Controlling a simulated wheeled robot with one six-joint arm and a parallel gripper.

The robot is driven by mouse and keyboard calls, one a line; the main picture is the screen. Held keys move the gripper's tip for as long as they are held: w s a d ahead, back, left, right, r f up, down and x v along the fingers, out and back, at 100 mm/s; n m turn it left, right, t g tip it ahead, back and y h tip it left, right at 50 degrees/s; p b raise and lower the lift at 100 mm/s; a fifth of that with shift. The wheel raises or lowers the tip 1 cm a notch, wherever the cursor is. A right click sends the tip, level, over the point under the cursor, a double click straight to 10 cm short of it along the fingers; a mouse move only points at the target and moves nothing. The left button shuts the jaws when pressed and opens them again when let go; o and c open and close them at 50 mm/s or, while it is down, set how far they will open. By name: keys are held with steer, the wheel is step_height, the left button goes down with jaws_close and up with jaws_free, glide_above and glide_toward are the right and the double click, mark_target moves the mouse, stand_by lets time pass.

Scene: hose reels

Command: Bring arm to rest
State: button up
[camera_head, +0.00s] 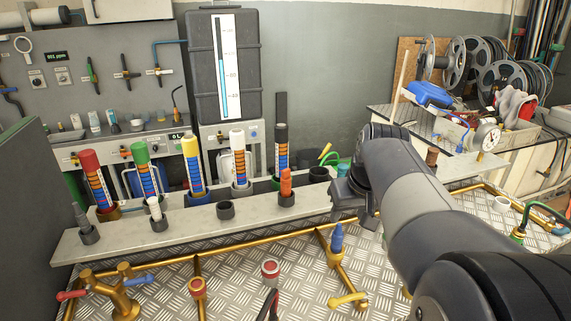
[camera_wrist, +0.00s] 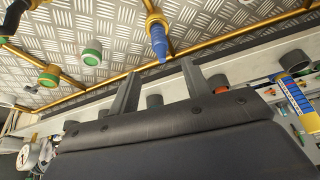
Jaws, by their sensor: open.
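A blue nozzle (camera_wrist: 158,42) on a brass pipe shows just beyond the fingertips. The same blue nozzle (camera_head: 337,238) stands to the left of the gripper in the head view. My wrist hides part of the rail.
Red (camera_head: 95,178), green (camera_head: 146,170), yellow (camera_head: 194,163), white (camera_head: 239,158) and black (camera_head: 281,148) tubes stand along the rail. An orange piece (camera_head: 286,183) sits in a holder. Brass pipes (camera_head: 240,244) cross the metal floor plate. Reels (camera_head: 485,60) stand on a back right table.

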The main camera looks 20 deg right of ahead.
mark_target(340, 224)
steer(key=x, duration=1.1)
steer(key=shift+f, duration=0.25)
steer(key=shift+r, duration=1.7)
